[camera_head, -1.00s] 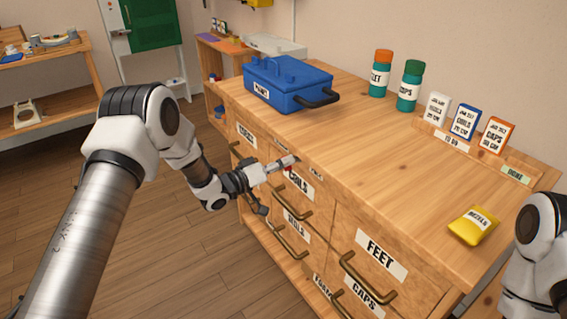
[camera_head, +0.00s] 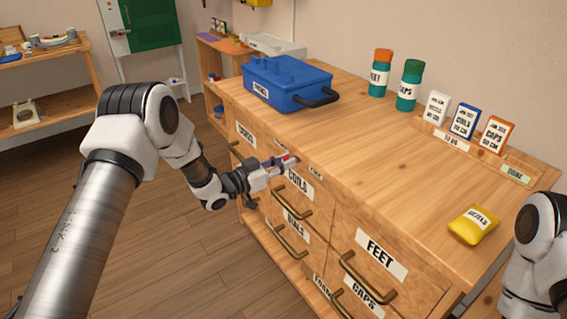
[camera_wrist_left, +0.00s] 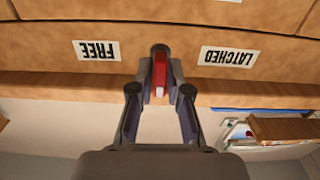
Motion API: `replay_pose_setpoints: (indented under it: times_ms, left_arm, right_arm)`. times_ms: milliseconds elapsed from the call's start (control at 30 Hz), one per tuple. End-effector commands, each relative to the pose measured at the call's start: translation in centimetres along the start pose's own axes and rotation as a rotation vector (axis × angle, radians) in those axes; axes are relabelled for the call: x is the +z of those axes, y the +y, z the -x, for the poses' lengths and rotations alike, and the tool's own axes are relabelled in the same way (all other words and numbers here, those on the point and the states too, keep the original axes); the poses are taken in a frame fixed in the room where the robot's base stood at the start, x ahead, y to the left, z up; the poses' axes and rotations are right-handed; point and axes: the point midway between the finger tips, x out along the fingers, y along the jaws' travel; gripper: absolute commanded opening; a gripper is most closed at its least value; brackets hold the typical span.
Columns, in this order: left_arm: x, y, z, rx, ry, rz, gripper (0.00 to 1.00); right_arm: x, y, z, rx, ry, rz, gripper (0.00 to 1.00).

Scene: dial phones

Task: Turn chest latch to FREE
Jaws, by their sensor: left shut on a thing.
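The chest latch (camera_wrist_left: 159,72) is a small red lever with a grey pivot end, on the wooden chest's upper front edge. It sits between the upside-down FREE label (camera_wrist_left: 96,50) and LATCHED label (camera_wrist_left: 228,56) in the left wrist view, lying about midway between them. My left gripper (camera_wrist_left: 160,92) is shut on it, one finger on each side. In the head view my left gripper (camera_head: 284,163) is at the chest front above the COILS drawer (camera_head: 294,194), with a bit of red showing at its tips. My right gripper is out of view.
The chest top (camera_head: 370,150) holds a blue toolbox (camera_head: 288,82), two teal bottles (camera_head: 379,74), several small cards and a yellow packet (camera_head: 473,224). Drawer handles (camera_head: 368,278) stick out below. Open floor (camera_head: 180,260) lies left of the chest.

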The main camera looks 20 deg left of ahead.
Motion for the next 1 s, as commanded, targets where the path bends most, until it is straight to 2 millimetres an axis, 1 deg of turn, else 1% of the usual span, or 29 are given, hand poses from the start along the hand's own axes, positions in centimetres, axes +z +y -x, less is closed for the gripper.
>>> replay_pose_setpoints:
  times_ms: [33, 600, 800, 1000]
  left_arm:
    - [0.2, 0.1, 0.0, 0.001, -0.003, -0.042, 0.00]
    - [0.4, 0.3, 0.0, 0.002, -0.004, -0.566, 0.00]
    - [0.4, 0.3, 0.0, 0.002, -0.004, -0.699, 0.00]
    - [0.4, 0.3, 0.0, 0.002, -0.005, -0.779, 0.00]
  right_arm:
    - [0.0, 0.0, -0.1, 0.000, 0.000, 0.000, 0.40]
    - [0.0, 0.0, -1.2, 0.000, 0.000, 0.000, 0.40]
    - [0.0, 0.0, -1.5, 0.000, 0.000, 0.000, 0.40]
    - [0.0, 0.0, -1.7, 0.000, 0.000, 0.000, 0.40]
